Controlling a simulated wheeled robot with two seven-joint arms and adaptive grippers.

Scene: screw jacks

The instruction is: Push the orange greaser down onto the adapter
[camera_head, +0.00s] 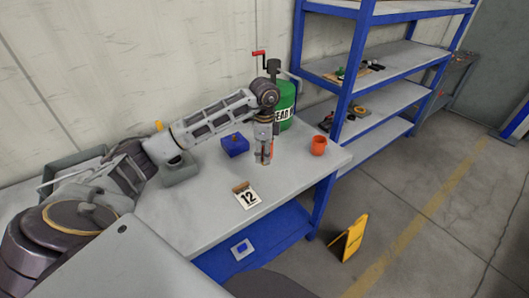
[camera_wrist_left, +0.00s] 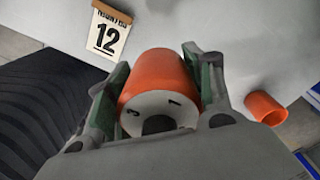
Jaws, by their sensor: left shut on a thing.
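My left gripper (camera_head: 264,156) points down over the grey table in the head view. It is shut on the orange greaser (camera_wrist_left: 158,78), a cylinder with a white numbered end face, which sits between both fingers (camera_wrist_left: 155,66) in the left wrist view. In the head view only a sliver of orange (camera_head: 272,149) shows beside the fingers. I cannot make out the adapter; whatever is below the greaser is hidden. My right gripper is not in view.
An orange cup (camera_head: 318,145) stands to the right, also seen in the wrist view as an orange cup (camera_wrist_left: 265,108). A blue box (camera_head: 235,147), a green drum (camera_head: 286,101) and a calendar block (camera_head: 247,198) are nearby. A blue shelf (camera_head: 352,70) stands beyond.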

